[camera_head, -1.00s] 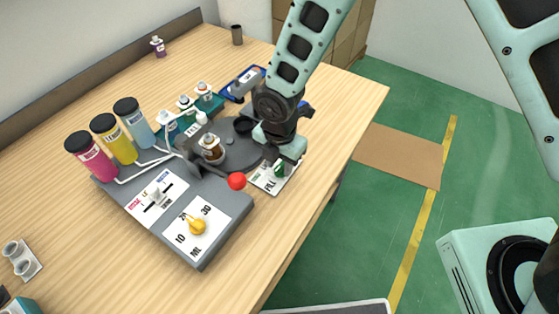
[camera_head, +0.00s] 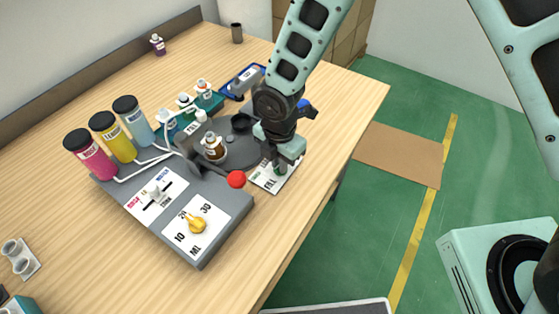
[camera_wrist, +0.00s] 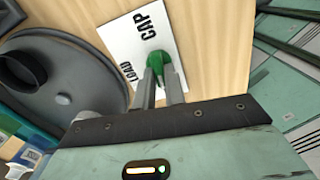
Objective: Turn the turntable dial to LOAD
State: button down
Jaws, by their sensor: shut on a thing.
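The turntable dial is a green knob (camera_wrist: 157,62) on a white card (camera_wrist: 130,42) with the labels LOAD and CAP readable in the wrist view. The fingers of my gripper (camera_wrist: 161,84) are shut on the green knob, one on each side. Its exact pointing direction is partly hidden by the fingers. In the head view my gripper (camera_head: 281,160) is over the card (camera_head: 268,180), and FILL shows at its near side. The dark grey turntable (camera_wrist: 75,85) lies just left of the dial in the wrist view; a brown bottle (camera_head: 214,150) stands on it in the head view.
A grey dispenser base (camera_head: 218,245) with a red ball (camera_head: 236,179), a yellow dial (camera_head: 197,224) and pink, yellow and blue bottles stands left of the card. A teal rack (camera_head: 207,103) and blue tray (camera_head: 240,82) are behind. The table edge is close at right.

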jog(key=m+b, duration=0.1)
jog(key=m, duration=0.3)
jog(key=shift+a, duration=0.1)
jog(key=m+b, duration=0.1)
jog(key=m, duration=0.3)
jog(key=shift+w, duration=0.15)
jog(key=m+b, duration=0.1)
jog(key=m, duration=0.3)
jog(key=shift+w, duration=0.1)
jog(key=shift+w+m+b, duration=0.1)
jog(key=shift+m+b, duration=0.3)
jog(key=shift+m, duration=1.7)
jog(key=shift+r, duration=0.1)
jog(key=c, duration=1.5)
grip_release()
jog(key=shift+o, duration=0.2)
